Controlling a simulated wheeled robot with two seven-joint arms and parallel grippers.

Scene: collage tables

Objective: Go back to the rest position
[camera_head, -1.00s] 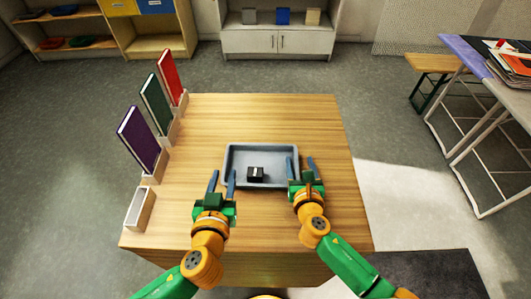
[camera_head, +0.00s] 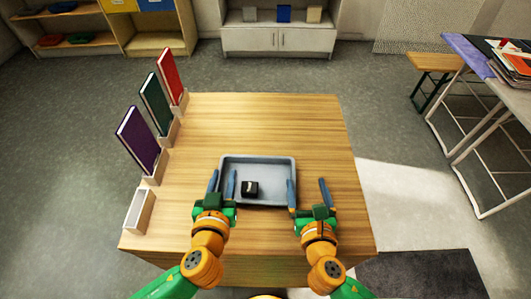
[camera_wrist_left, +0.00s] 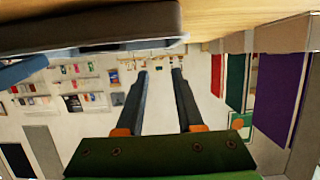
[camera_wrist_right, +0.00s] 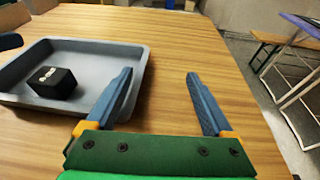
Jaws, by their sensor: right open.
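A grey-blue tray (camera_head: 270,201) sits on the wooden table (camera_head: 230,120), near its front. A small black box (camera_head: 249,188) lies inside it and also shows in the right wrist view (camera_wrist_right: 53,82). My left gripper (camera_head: 223,178) is at the tray's left edge, its fingers apart with nothing between them. In the left wrist view its fingers (camera_wrist_left: 157,95) show a gap; contact with the tray cannot be told. My right gripper (camera_head: 308,187) is open and empty at the tray's right side, also seen in the right wrist view (camera_wrist_right: 160,95).
Purple (camera_head: 138,139), green (camera_head: 155,104) and red (camera_head: 169,76) books stand in holders along the table's left edge. An empty holder (camera_head: 139,211) stands at the front left. The table's back and right are clear. A side table (camera_head: 470,57) stands at the right.

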